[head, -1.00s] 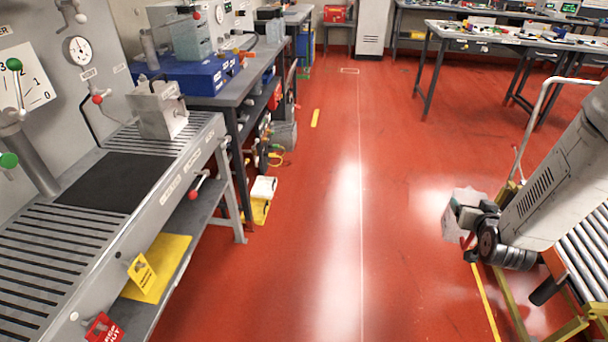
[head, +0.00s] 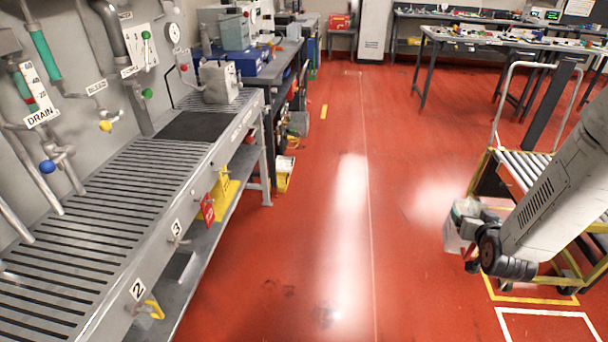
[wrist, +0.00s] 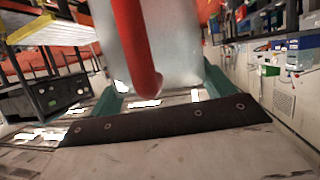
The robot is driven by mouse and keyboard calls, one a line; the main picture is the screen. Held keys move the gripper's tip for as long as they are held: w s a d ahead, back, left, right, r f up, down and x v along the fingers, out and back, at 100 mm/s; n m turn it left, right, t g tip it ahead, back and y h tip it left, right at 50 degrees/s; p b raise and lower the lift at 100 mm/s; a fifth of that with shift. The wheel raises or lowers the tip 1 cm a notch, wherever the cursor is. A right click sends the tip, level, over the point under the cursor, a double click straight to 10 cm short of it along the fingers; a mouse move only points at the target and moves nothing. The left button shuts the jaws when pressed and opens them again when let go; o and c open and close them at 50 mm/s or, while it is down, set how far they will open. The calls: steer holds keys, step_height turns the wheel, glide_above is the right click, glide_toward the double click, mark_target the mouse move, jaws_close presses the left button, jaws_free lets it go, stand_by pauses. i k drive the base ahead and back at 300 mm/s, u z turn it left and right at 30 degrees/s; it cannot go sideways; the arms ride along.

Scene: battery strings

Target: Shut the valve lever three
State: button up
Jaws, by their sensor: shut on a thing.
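A plate marked 3 (head: 177,228) is on the front edge of the slatted bench (head: 128,205), at the left of the head view. A small metal valve fitting (head: 181,240) is just below it; its lever position is too small to tell. My gripper (head: 460,212) is at the right of the head view, across the floor from the bench and far from plate 3. In the wrist view my gripper (wrist: 160,92) has its teal fingers shut on a pale grey thing (wrist: 178,40) with a red curved bar (wrist: 137,45). The thing's full shape is hidden.
A plate marked 2 (head: 137,290) has a yellow lever (head: 154,308) beside it. Red (head: 207,208) and yellow (head: 223,190) tags hang farther along the bench. Wall valves have blue (head: 47,166) and yellow (head: 105,125) knobs. A roller cart (head: 530,172) stands at right. Red floor (head: 300,240) between is clear.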

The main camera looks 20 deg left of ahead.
mark_target(97, 219)
steer(key=z, duration=0.1)
steer(key=k, duration=0.05)
steer(key=u, duration=1.15)
